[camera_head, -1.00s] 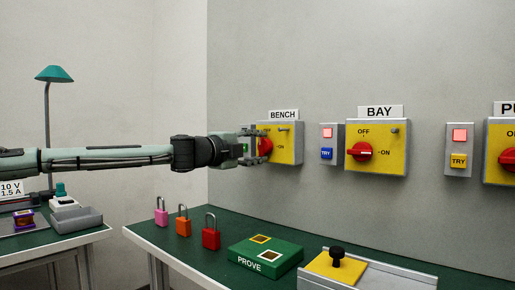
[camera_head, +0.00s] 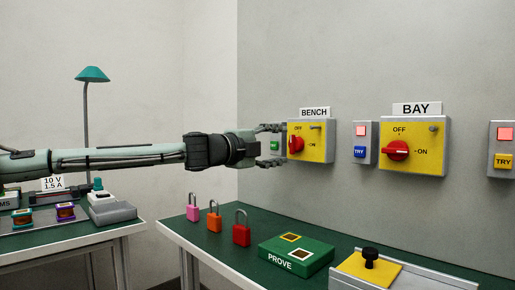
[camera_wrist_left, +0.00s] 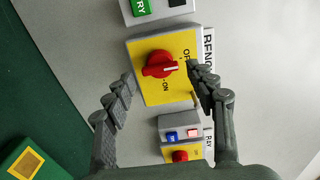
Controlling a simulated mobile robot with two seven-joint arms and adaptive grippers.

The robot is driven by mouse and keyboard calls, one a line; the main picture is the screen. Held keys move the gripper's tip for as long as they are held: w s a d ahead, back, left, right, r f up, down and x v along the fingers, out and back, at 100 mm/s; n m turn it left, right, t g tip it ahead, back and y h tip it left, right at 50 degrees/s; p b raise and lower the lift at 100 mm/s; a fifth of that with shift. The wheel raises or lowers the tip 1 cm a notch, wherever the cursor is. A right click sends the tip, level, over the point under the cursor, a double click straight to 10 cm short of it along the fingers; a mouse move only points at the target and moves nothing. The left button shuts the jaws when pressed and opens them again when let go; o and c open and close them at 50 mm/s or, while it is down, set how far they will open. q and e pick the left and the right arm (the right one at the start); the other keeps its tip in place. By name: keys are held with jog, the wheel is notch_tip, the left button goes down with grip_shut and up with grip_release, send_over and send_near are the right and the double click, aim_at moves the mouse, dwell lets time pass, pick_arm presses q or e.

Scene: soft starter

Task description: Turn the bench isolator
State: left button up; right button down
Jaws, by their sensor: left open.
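The bench isolator is a yellow-faced box (camera_head: 318,150) on the wall under a BENCH label (camera_head: 314,112). Its red knob (camera_head: 295,146) also shows in the left wrist view (camera_wrist_left: 156,63), its white mark pointing to the OFF side. My left gripper (camera_head: 279,145) is open and empty, just left of the knob in the head view. In the left wrist view its fingers stand apart on either side of the lower part of the isolator's box (camera_wrist_left: 180,45), and no contact shows. My right gripper is out of view.
A green TRY button (camera_head: 275,146) sits behind my left fingers; the lamp (camera_wrist_left: 178,2) beside it looks dark. The BAY isolator (camera_head: 425,160) is to the right. Several padlocks (camera_head: 241,232) and a PROVE block (camera_head: 296,257) stand on the green bench (camera_head: 225,262) below.

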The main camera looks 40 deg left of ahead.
pick_arm(q)
jog(key=s, duration=0.7)
jog(key=shift+s+a, duration=0.25)
jog(key=shift+s, duration=0.05)
jog(key=shift+f, duration=0.1)
dwell(0.5)
